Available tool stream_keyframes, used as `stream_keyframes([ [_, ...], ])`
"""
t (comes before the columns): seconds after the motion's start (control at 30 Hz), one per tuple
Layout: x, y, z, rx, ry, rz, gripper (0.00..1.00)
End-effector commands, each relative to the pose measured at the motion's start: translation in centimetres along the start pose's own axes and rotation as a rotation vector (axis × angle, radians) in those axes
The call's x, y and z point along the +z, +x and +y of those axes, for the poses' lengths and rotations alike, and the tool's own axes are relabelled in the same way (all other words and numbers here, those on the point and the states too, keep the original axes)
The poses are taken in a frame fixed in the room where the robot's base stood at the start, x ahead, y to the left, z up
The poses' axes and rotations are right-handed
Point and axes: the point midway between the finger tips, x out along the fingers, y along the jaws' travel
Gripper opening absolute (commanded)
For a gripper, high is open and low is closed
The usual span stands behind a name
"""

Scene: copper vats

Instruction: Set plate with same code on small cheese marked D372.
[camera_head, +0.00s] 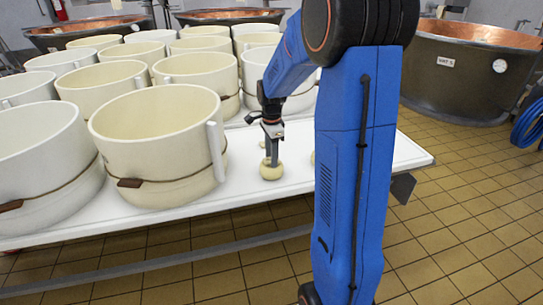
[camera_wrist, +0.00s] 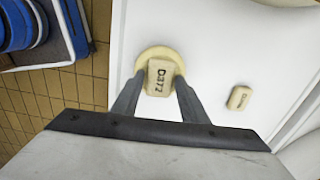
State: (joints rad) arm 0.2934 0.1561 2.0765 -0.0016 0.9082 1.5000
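A small round pale-yellow cheese (camera_head: 271,172) stands on the white table near its front edge. In the wrist view its rim (camera_wrist: 154,51) shows around a cream plate (camera_wrist: 160,78) that reads D372. My gripper (camera_head: 272,153) points down right over this cheese. In the wrist view my gripper's fingers (camera_wrist: 161,84) stand against both sides of the plate, shut on it. The plate covers the middle of the cheese, and any code on the cheese is hidden. I cannot tell whether plate and cheese touch. A second cream plate (camera_wrist: 239,98) lies on the table; its code is too blurred to read.
Large cream tubs (camera_head: 160,150) crowd the white table (camera_head: 400,158) left of and behind my gripper. Another pale-yellow piece (camera_head: 313,158) is mostly hidden behind my arm. A copper vat (camera_head: 465,70) stands at the right. The tiled floor (camera_head: 450,220) in front is clear.

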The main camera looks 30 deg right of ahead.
Motion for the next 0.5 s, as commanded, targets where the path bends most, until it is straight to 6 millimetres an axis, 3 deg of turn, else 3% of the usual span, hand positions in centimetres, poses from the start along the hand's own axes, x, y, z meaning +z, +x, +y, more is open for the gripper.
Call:
stream_keyframes([
  [0.37, 0.0, -0.1, 0.0, 0.000, 0.000, 0.000, 0.54],
  [0.5, 0.0, -1.2, 0.0, -0.002, 0.000, 0.000, 0.54],
])
